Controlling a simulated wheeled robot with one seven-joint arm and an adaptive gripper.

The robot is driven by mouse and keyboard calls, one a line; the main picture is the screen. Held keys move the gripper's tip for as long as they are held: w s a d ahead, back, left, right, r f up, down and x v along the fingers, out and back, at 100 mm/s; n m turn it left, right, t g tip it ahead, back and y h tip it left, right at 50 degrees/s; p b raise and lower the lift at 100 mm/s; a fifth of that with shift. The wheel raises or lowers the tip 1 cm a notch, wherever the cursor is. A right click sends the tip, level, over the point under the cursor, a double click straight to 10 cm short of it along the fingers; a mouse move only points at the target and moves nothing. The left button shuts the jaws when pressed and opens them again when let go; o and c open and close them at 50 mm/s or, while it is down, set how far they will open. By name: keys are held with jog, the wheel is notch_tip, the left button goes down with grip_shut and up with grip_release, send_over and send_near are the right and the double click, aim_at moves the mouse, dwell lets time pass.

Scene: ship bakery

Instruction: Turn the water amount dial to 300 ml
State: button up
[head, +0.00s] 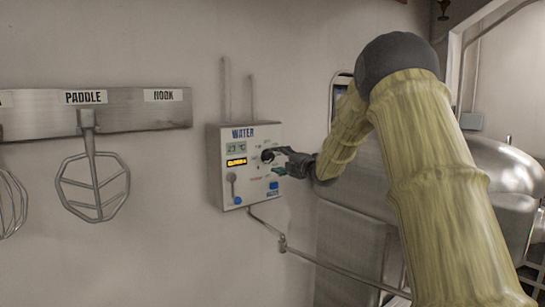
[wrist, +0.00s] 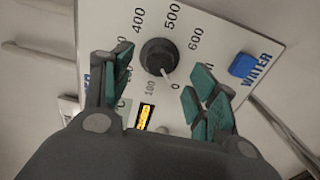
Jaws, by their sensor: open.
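The water panel (head: 244,185) is a pale box on the wall marked "WATER". Its black round dial (wrist: 158,55) shows in the wrist view, ringed by numbers including 0, 100, 400, 500 and 600. The dial's white pointer is turned toward the 0. In the head view the dial (head: 267,156) is partly covered by my gripper. My gripper (wrist: 160,92) is open, with one green-padded finger on each side below the dial in the wrist view. The fingers look apart from the knob. The 200 and 300 marks cannot be made out.
The panel has a temperature display (head: 236,147), an amber display (head: 237,161), a small lever (head: 232,180) and blue buttons, one (wrist: 243,65) near my right finger. Pipes (head: 300,254) run below. A rack (head: 130,113) with a hanging paddle (head: 92,187) is left. Steel machinery (head: 500,180) stands right.

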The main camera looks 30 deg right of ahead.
aim_at(272, 157)
jog(key=shift+w+a+p, duration=0.2)
jog(key=shift+w+p, duration=0.35)
jog(key=shift+w, duration=1.7)
jog(key=c, duration=1.1)
jog(key=shift+o, duration=0.2)
